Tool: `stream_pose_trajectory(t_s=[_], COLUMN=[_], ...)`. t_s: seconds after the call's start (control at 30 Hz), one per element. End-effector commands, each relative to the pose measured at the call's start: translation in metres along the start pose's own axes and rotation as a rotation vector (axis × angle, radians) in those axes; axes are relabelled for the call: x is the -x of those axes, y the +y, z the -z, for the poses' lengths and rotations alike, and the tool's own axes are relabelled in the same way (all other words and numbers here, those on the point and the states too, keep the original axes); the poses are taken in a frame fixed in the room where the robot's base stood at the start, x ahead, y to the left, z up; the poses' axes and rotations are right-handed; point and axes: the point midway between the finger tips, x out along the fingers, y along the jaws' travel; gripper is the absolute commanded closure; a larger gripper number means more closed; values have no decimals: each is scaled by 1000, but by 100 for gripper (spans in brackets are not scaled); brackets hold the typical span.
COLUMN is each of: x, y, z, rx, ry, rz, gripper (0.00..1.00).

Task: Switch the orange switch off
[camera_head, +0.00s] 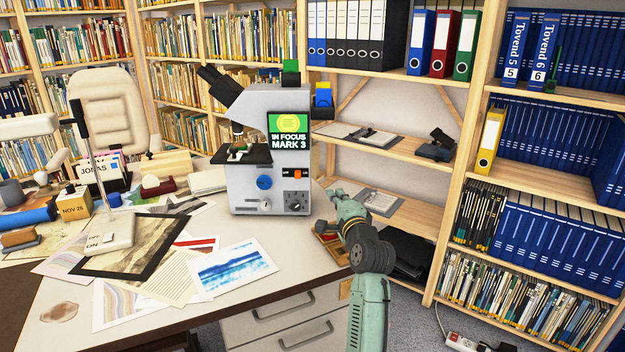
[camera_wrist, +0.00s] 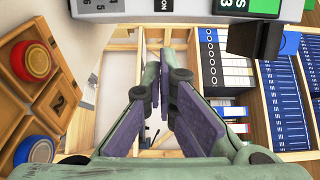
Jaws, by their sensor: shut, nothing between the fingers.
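The orange switch (camera_head: 295,173) is on the lower front of a grey-white microscope-like machine (camera_head: 262,140) marked "IN FOCUS MARK 3", to the right of a blue knob (camera_head: 264,182). Its on or off position is too small to tell. My gripper (camera_head: 338,196) is right of the machine, apart from the switch, at the desk's right edge. In the wrist view my gripper (camera_wrist: 163,72) has its purple-padded fingers together and empty. A grey body with dark lettered panels shows along the top there; I cannot make out the orange switch in that view.
A wooden tray (camera_wrist: 42,75) with red and blue round pieces is left in the wrist view. Loose prints (camera_head: 232,267) lie in front of the machine. A desk lamp (camera_head: 105,225) stands left. Shelves with binders (camera_head: 420,42) rise behind and to the right.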

Motion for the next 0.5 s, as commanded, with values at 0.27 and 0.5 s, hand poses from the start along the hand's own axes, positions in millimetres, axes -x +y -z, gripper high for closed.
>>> stream_pose_trajectory(t_s=[0.27,0.5], x=[-18,-67], y=[-2,-4], z=[0,-1], rx=[2,4], ry=[-1,-1], rz=[0,0], gripper=[100,100])
